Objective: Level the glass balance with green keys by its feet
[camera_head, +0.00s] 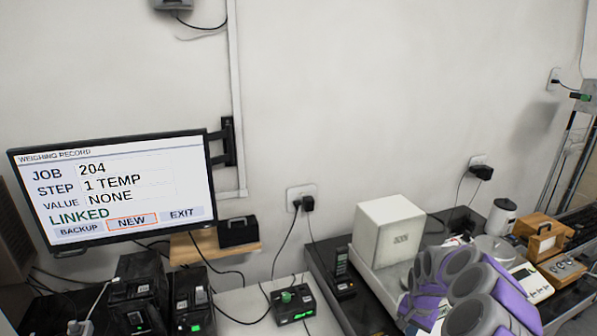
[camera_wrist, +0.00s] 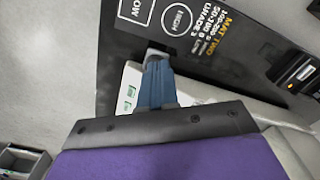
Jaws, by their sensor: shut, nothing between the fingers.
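In the wrist view, a white panel with small green keys (camera_wrist: 128,101) shows just left of my gripper's (camera_wrist: 156,62) blue fingers. It may be part of the glass balance; most of it is hidden behind my gripper, and no feet or level bubble can be made out. My gripper's fingers are shut and empty, close to a dark board; I cannot tell whether they touch anything. In the head view my purple and grey arm covers the right table's front, and the fingertips are hidden.
The dark board (camera_wrist: 225,40) bears printed words, including "HIGH". In the head view, a white box-shaped device (camera_head: 388,230) stands on the right table. A white jar (camera_head: 501,217) and a wooden box (camera_head: 540,235) stand behind my arm. A monitor (camera_head: 115,190) reads "JOB 204" at left.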

